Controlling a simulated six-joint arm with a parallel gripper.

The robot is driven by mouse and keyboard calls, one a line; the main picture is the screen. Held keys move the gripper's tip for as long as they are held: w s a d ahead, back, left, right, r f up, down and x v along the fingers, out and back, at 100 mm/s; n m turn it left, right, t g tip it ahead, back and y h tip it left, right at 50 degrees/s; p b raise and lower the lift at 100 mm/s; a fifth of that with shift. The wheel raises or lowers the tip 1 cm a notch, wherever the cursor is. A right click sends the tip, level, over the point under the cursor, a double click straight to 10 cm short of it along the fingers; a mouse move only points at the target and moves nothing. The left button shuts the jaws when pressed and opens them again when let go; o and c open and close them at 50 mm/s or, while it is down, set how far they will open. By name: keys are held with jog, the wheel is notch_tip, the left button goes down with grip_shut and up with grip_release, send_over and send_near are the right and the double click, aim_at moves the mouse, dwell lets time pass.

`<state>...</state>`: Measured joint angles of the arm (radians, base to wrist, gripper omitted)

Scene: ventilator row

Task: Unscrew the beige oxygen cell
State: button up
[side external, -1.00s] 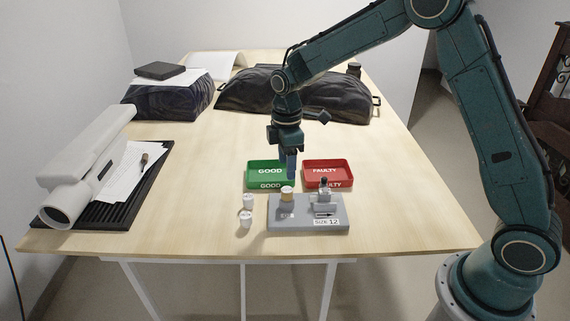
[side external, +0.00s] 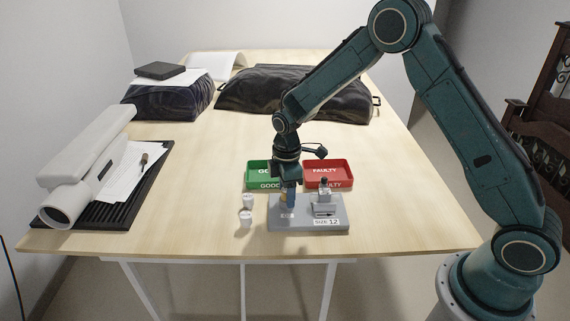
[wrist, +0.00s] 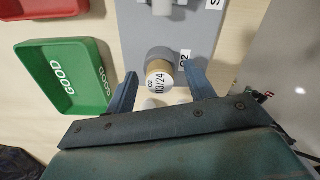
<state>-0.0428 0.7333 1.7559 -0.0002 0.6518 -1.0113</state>
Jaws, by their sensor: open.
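The beige oxygen cell (wrist: 159,68) stands in a socket on the grey block (side external: 300,228), its white top marked "O2 03/24" facing the wrist camera. My gripper (wrist: 162,73) is open, with one finger on each side of the cell. I cannot tell whether either finger touches it. In the side view, my gripper (side external: 288,205) points down over the left part of the block and mostly hides the cell.
A green GOOD tray (side external: 258,183) and a red FAULTY tray (side external: 328,173) stand behind the block. Two small white cells (side external: 248,202) (side external: 245,219) stand left of it. A grey fitting (side external: 324,196) with a dark top rises on the block's right.

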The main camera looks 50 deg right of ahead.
jog(key=c, duration=0.9)
jog(key=o, duration=0.9)
jog(key=shift+r, duration=0.2)
notch_tip(320, 180, up, 14)
jog(key=shift+f, duration=0.25)
